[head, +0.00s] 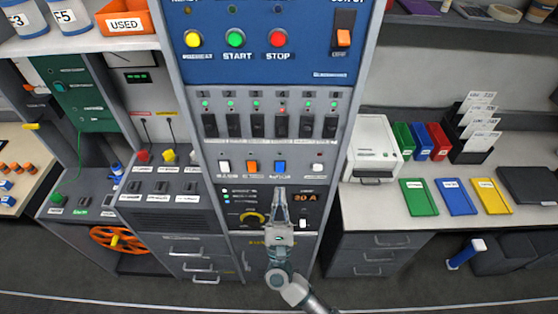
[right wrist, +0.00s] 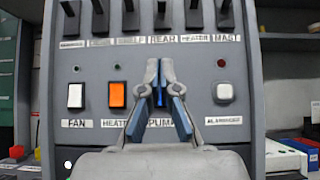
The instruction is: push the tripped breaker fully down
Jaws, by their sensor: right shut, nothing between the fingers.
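A row of black breakers sits in the middle of the panel in the head view. Most have a green light above; the fourth from the left (head: 281,126) has a red light, marking it as tripped. In the right wrist view this breaker (right wrist: 162,14) is cut off by the top edge, above the label "REAR". Its exact lever position is hard to tell. My right gripper (head: 281,193) is shut and empty, pointing up, below the breaker row. In the right wrist view its fingertips (right wrist: 159,66) overlap the blue pump switch, mostly hiding it. My left gripper is out of view.
Below the breakers are a white fan switch (right wrist: 75,95), an orange heater switch (right wrist: 117,94) and a white alarm button (right wrist: 224,92).

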